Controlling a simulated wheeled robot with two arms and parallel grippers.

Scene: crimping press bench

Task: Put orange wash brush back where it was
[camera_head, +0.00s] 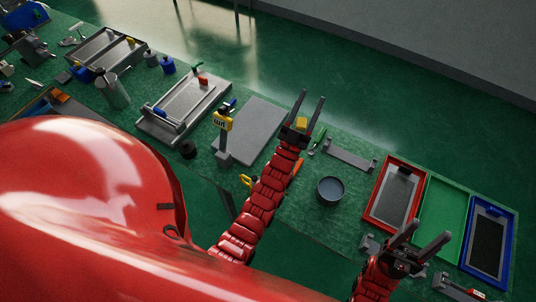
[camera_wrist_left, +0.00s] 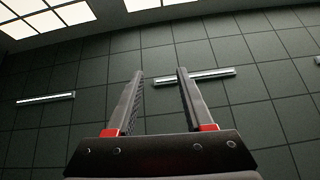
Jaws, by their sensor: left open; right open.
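A small orange object (camera_head: 298,166) shows beside my left forearm in the head view, mostly hidden by it; it may be the orange wash brush, but I cannot tell. My left gripper (camera_head: 313,95) is open, fingers pointing up and away above the bench. A yellow object (camera_head: 301,124) shows between its finger bases; I cannot tell its depth. In the left wrist view the left gripper (camera_wrist_left: 160,72) is empty against a dark tiled wall. My right gripper (camera_head: 432,227) is open, with nothing visible between its fingers, over the right trays.
A dark round bowl (camera_head: 330,190) and a grey bracket (camera_head: 350,156) stand right of my left arm. Red (camera_head: 370,212), green (camera_head: 438,222) and blue (camera_head: 505,265) trays lie at the right. A grey plate (camera_head: 262,122) and a yellow-headed post (camera_head: 222,122) are left of my left gripper.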

